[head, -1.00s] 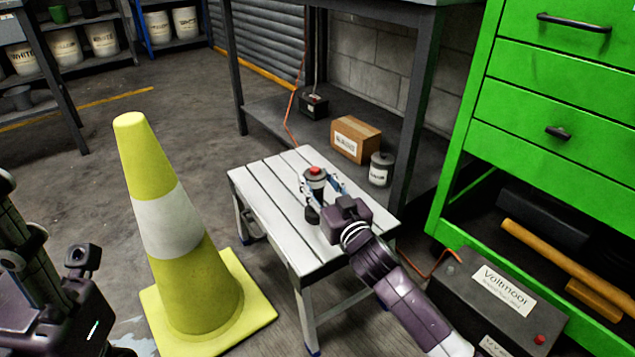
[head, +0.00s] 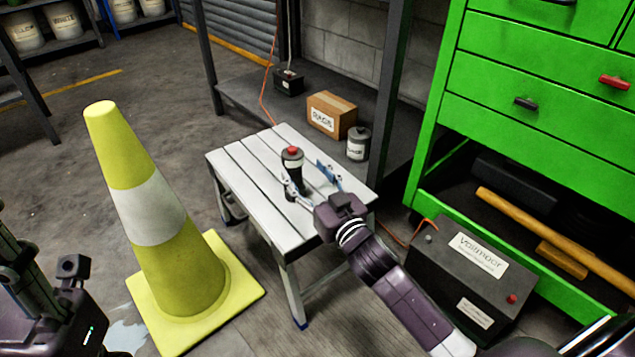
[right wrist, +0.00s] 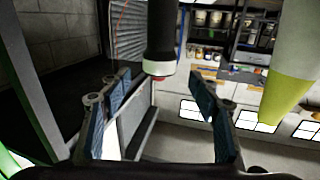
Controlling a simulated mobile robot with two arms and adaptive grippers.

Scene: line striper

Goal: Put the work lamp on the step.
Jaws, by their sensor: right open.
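The work lamp (head: 293,176), a dark cylinder with a pale band and a red top, stands upright on the grey slatted step (head: 258,170). In the right wrist view the lamp (right wrist: 160,38) appears upside down, beyond the fingertips. My right gripper (head: 310,181) is open at the lamp's near right side. One finger overlaps the lamp's lower part in the head view; contact is unclear. The right wrist view shows the open fingers (right wrist: 160,88) spread wide with nothing gripped. Part of my left arm shows at the lower left, but its fingers are not visible.
A yellow and white cone (head: 165,230) stands left of the step. A dark box labelled Voltmooi (head: 470,275) and a green drawer cabinet (head: 500,90) are at the right. A cardboard box (head: 331,115) and a grey can (head: 358,144) sit on a low shelf behind.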

